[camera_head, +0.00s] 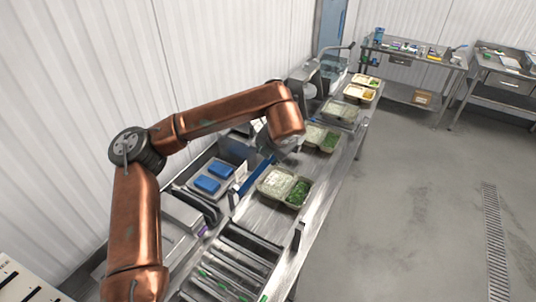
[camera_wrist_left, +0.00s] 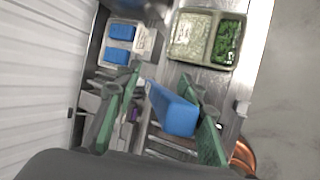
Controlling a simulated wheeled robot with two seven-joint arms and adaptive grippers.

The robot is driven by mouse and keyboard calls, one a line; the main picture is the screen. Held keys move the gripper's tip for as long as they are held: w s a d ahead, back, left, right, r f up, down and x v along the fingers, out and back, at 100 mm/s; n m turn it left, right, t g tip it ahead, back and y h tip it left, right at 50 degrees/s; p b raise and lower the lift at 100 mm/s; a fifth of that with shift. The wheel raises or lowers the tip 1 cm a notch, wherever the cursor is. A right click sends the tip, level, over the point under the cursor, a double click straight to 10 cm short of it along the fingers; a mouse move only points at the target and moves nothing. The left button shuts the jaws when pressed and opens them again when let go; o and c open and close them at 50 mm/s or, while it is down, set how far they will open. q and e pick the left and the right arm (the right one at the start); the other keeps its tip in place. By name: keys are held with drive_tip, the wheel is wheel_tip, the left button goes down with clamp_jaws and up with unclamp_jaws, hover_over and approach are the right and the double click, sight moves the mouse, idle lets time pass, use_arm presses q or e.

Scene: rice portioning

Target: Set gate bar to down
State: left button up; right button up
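The gate bar (camera_head: 256,176) is a blue bar beside the conveyor, and it looks tilted upward. In the left wrist view the gate bar (camera_wrist_left: 173,112) has its broad near end toward the camera. My left gripper (camera_wrist_left: 160,80) is open, with its green fingers on either side of the bar. A gap shows on the left finger's side; whether the right finger touches the bar I cannot tell. In the head view my left wrist hides most of the gripper. My right gripper is in neither view.
A two-part tray of rice and greens (camera_head: 285,187) stands on the steel line next to the bar. More trays (camera_head: 321,137) stand farther along. Blue blocks (camera_head: 207,184) lie left of the bar, and rollers (camera_head: 232,262) are in front. The floor at right is clear.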

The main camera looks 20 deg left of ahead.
use_arm(q)
drive_tip(key=shift+r, duration=0.1)
drive_tip(key=v, duration=1.1)
drive_tip(key=shift+d+r, duration=0.2)
drive_tip(key=shift+r, duration=0.15)
drive_tip(key=shift+s+f, duration=0.1)
drive_tip(key=x, duration=1.1)
drive_tip(key=shift+a+f, duration=0.3)
drive_tip(key=shift+a, duration=0.05)
drive_tip(key=shift+d, duration=0.1)
